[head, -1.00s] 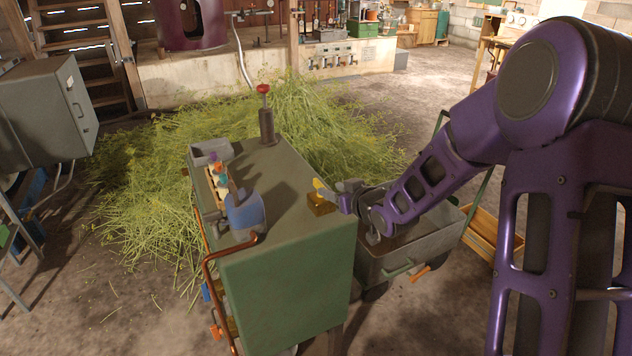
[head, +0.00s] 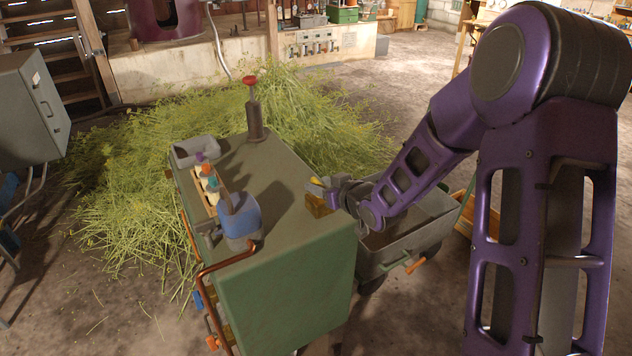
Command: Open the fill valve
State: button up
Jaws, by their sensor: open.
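A green metal cabinet (head: 285,285) stands in the middle of the head view. A brass-coloured block (head: 318,205) sits at the right edge of its top, with a small yellow piece (head: 316,182) above it. A red knob (head: 250,80) tops a dark upright cylinder (head: 254,120) at the cabinet's far end. I cannot tell for certain which of these is the fill valve. My gripper (head: 334,186) is open, small in the view, right beside the brass block and yellow piece. I cannot tell whether it touches them or whether they lie between the fingers.
A grey cart (head: 405,262) stands close at the cabinet's right, under my arm. A blue container (head: 238,217), a rack of coloured caps (head: 207,185) and a grey tray (head: 192,150) line the cabinet's left side. A copper pipe (head: 202,285) runs at its front left. Cut herbs (head: 120,200) cover the floor behind.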

jog(key=shift+w, duration=0.1)
jog(key=shift+c, duration=0.4)
grip_shut()
